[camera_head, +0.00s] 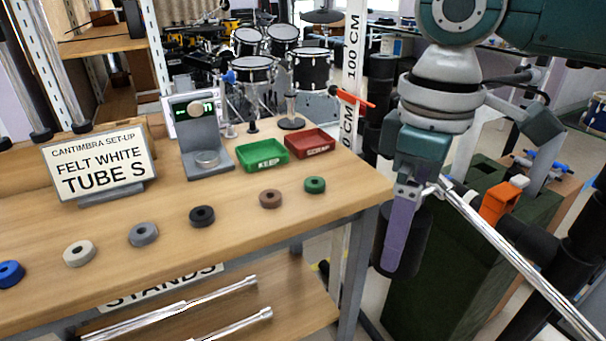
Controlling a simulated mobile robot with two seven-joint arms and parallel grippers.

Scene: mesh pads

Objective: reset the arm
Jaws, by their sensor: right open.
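My right arm comes in from the upper right. Its gripper (399,238) hangs pointing down beyond the table's right end, clear of the tabletop. One purple-grey finger shows in front, and the other finger is hard to make out. The gripper is open, and I see nothing held in it. A dark cylinder shows behind the finger. My left gripper is not in view. On the wooden table (300,222) lies a row of ring pads: blue (10,273), white (79,253), grey (143,235), black (202,216), brown (270,198) and green (315,185).
A green tray (262,155) and a red tray (310,143) sit at the table's back right, beside a grey device (203,146). A "FELT WHITE TUBE S" sign (99,165) stands at left. Metal tubes lie on the lower shelf. A dark green box (434,283) stands right of the table.

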